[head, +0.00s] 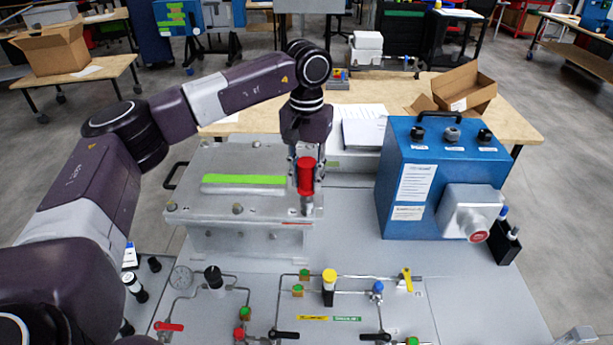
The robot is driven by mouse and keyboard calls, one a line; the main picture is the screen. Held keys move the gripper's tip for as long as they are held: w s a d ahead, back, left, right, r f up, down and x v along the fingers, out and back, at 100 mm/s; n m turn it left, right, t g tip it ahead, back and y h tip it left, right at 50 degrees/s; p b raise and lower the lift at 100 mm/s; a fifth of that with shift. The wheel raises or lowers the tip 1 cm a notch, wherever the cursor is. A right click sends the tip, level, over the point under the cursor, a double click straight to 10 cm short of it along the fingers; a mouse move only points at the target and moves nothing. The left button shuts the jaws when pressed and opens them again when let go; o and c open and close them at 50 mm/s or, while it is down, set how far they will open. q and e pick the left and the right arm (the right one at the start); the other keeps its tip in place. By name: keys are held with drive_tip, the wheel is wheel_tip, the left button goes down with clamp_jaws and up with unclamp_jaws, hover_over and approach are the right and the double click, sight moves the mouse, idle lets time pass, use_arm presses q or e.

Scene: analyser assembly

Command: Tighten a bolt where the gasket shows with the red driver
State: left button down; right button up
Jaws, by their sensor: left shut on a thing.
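The red driver (305,178) is upright in my left gripper (305,161), which is shut on its handle. The driver's metal lower end (307,205) is over the front right corner of the grey metal housing (215,213), where it hides any bolt head under it. I cannot tell whether it touches a bolt. A thin red line of gasket (297,223) shows at the housing's front edge, just below the driver. Other bolts sit on the lid, one at the front left (172,206) and one at the front middle (237,208). My right gripper is out of view.
A green strip (243,179) lies on the lid. A blue control box (428,215) with a red button (473,222) stands to the right. Pipes and valves, including a yellow-capped one (329,277), fill the panel in front. A wooden table (515,125) with an open carton (465,88) is behind.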

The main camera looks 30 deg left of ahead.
use_arm(q)
drive_tip(key=shift+f+b, duration=0.55)
drive_tip(key=shift+f, duration=0.35)
drive_tip(key=c, duration=2.1)
unclamp_jaws()
clamp_jaws()
drive_tip(key=m, duration=0.4)
drive_tip(key=shift+m, duration=0.3)
drive_tip(key=shift+o, duration=2.4)
unclamp_jaws()
